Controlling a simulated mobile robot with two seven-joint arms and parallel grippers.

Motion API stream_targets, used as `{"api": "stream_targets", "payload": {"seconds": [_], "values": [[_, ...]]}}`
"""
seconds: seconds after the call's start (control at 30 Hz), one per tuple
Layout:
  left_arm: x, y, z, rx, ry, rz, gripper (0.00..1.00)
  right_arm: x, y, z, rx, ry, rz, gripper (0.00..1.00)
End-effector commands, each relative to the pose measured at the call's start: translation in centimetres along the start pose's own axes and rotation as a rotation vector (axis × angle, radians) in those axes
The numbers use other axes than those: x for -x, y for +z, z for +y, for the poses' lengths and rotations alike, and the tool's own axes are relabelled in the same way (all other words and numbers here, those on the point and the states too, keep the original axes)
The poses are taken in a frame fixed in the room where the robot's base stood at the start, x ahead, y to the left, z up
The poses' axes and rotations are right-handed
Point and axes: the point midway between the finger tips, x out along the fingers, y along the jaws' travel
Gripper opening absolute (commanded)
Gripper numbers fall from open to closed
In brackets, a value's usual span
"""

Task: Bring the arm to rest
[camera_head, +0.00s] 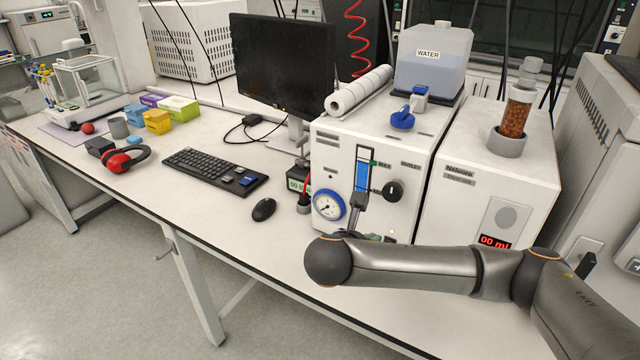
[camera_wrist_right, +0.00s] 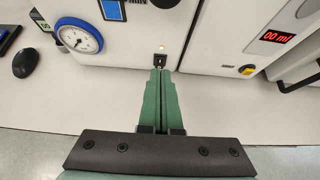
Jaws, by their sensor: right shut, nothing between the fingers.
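My right arm (camera_head: 415,268) comes in from the right edge in the head view and reaches across the front of the white pressure unit (camera_head: 338,158). My right gripper (camera_head: 378,238) is mostly hidden behind the arm there. In the right wrist view its two green fingers (camera_wrist_right: 161,75) are pressed together with nothing between them. Their tips point at a small black switch (camera_wrist_right: 160,58) low on the unit's front, under a lit lamp (camera_wrist_right: 161,47). I cannot tell whether they touch it. My left gripper is not in view.
A blue-rimmed gauge (camera_head: 328,205) and black knob (camera_head: 394,190) are on the unit's front. A dispenser (camera_head: 480,205) with a red display stands to its right. A mouse (camera_head: 263,209), keyboard (camera_head: 214,172) and red ear muffs (camera_head: 124,158) lie left. The bench front is clear.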

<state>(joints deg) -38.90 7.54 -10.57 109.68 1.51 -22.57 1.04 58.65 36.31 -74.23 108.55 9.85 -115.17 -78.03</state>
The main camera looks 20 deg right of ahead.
Motion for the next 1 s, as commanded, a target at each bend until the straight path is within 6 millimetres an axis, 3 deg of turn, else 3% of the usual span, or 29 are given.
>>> {"api": "stream_targets", "payload": {"seconds": [0.13,0.23,0.5,0.63,0.83,1.0], "values": [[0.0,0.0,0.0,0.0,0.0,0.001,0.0,0.0,-0.7,0.2,-0.01,0.013,0.016,0.0],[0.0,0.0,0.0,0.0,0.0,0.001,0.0,0.1,-3.2,1.2,-0.057,0.061,0.082,0.0],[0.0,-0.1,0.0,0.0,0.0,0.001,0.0,2.4,-16.0,5.1,-0.437,0.242,0.494,0.0],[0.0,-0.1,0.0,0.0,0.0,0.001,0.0,4.1,-21.1,5.9,-0.684,0.257,0.704,0.0],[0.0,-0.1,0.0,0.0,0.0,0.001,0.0,5.9,-26.8,5.3,-1.105,0.185,0.975,0.0],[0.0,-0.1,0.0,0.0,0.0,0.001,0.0,6.1,-30.2,2.7,-1.491,0.057,1.123,0.0]]}}
